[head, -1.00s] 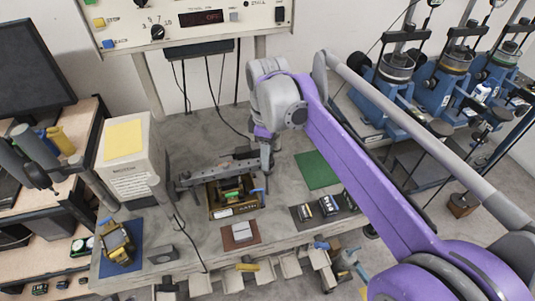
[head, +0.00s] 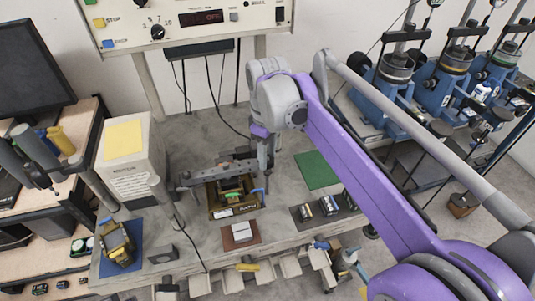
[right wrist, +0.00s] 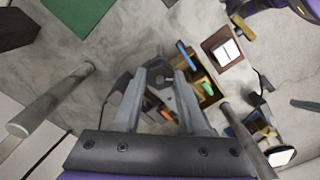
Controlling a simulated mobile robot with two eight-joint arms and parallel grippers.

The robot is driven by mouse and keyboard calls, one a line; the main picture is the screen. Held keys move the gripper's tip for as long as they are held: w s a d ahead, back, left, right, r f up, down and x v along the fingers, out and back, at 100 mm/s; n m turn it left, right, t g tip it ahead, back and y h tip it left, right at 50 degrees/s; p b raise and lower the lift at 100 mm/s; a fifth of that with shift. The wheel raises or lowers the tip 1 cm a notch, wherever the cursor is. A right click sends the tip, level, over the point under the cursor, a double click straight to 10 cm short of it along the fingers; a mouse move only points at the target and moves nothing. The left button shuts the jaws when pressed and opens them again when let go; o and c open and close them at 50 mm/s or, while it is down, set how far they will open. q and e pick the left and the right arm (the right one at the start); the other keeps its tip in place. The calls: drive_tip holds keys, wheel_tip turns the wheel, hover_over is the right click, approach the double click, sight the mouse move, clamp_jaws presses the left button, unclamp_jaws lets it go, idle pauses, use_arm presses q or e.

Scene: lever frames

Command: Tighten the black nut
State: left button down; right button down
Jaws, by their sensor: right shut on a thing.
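In the head view my right gripper (head: 267,172) points down at the right end of a dark metal clamp bar (head: 205,179), behind an open brass-coloured box (head: 236,210). In the right wrist view its two fingers (right wrist: 160,76) close on a small dark part that appears to be the black nut (right wrist: 158,84); the fingers and the clamp's grey body hide much of it. In the head view the nut is too small and covered to make out. My left gripper is in neither view.
The brass box holds green and orange parts and has a blue handle close to my right gripper. A green mat (head: 317,170) lies to the right, a brown pad with a white block (head: 241,232) in front. A tall grey box (head: 130,170) stands at the left.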

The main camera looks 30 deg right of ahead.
drive_tip(key=shift+c, duration=2.3)
unclamp_jaws()
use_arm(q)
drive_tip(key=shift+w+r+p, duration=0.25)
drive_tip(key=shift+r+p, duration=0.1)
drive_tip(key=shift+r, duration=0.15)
use_arm(e)
wheel_tip(320, 180, up, 11)
drive_tip(key=shift+f, duration=0.15)
